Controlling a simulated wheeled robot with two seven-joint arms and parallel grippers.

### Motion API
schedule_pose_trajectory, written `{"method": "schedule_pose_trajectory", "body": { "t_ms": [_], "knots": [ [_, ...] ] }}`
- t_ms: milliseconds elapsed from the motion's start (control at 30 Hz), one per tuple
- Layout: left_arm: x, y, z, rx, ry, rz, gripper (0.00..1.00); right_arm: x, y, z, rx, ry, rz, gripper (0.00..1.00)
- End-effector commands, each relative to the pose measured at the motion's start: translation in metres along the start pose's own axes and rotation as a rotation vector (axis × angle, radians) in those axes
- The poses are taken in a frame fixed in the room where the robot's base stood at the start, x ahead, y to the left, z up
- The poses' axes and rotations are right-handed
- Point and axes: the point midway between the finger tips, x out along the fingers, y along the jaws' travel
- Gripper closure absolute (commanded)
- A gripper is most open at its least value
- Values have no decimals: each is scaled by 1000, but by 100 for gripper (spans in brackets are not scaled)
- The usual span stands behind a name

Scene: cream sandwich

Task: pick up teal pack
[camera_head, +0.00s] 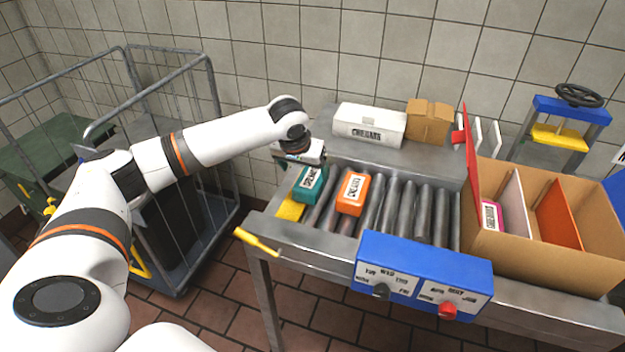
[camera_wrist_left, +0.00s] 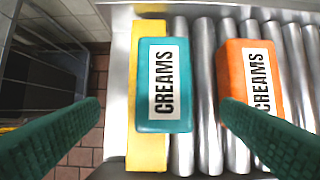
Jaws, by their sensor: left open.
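The teal pack (camera_head: 309,183) with a white "CREAMS" label lies on the rollers at the left end of the conveyor. In the left wrist view the teal pack (camera_wrist_left: 150,85) lies between and beyond the two green fingers, overlapping a yellow strip. My left gripper (camera_head: 298,158) is just above and behind the pack in the head view. Its fingers (camera_wrist_left: 158,125) are spread wide and hold nothing. The right finger overlaps the lower part of the orange pack (camera_wrist_left: 250,65) in the picture. My right gripper is not in view.
The orange pack (camera_head: 352,194) lies close to the right of the teal pack. Bare rollers (camera_head: 410,210) extend further right to a divided cardboard box (camera_head: 545,262). A blue control box (camera_head: 422,277) sits at the front edge. A white box (camera_head: 369,124) stands behind. A wire cage cart (camera_head: 208,85) is at left.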

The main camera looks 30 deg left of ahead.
Motion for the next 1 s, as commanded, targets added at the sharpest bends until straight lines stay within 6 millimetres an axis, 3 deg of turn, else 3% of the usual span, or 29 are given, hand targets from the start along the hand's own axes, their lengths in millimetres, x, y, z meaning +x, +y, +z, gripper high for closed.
{"method": "schedule_pose_trajectory", "body": {
  "t_ms": [67,167,400,600,900,1000],
  "knots": [
    [12,0,0,0,3,0,13,-2,2,-12,0,19,3,13],
    [22,-1,0,2,1,0,13,-3,2,-14,0,22,3,13],
    [44,-3,4,2,1,0,13,-8,-2,16,0,-24,-3,13],
    [71,-4,5,3,0,-1,13,-10,-2,18,0,-26,-3,13],
    [77,-4,4,4,-1,-1,13,-10,-1,7,-1,-10,-1,13],
    [77,-4,4,4,-1,0,29,-10,0,5,-1,-7,0,13]
  ]
}}
